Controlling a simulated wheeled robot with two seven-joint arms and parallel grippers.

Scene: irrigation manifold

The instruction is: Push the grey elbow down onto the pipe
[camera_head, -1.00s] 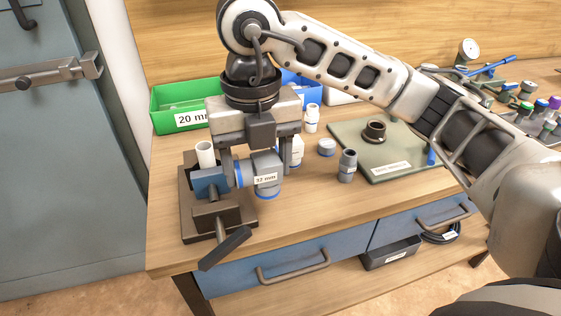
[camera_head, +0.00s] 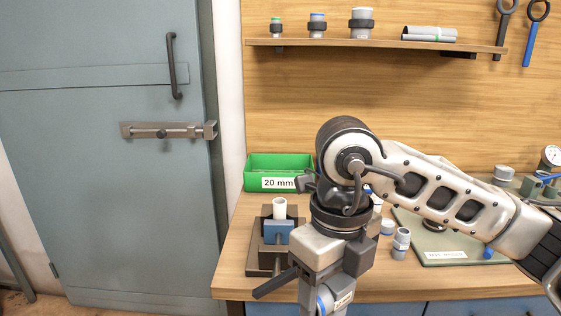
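The white pipe (camera_head: 279,208) stands upright in a vise with a blue jaw block (camera_head: 277,232) on the bench. My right gripper (camera_head: 332,298) is at the bottom of the head view, right of and nearer than the vise. It looks shut on the grey elbow (camera_head: 342,296), which has a blue ring and a pale label. The elbow is apart from the pipe, and its lower part is cut off by the frame. My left gripper is not in view.
A green bin labelled 20 mm (camera_head: 279,184) stands behind the vise. A grey fitting (camera_head: 401,243) and a green-grey mat (camera_head: 470,243) lie to the right. A shelf (camera_head: 375,44) with fittings hangs above. A blue-grey door (camera_head: 100,220) is at the left.

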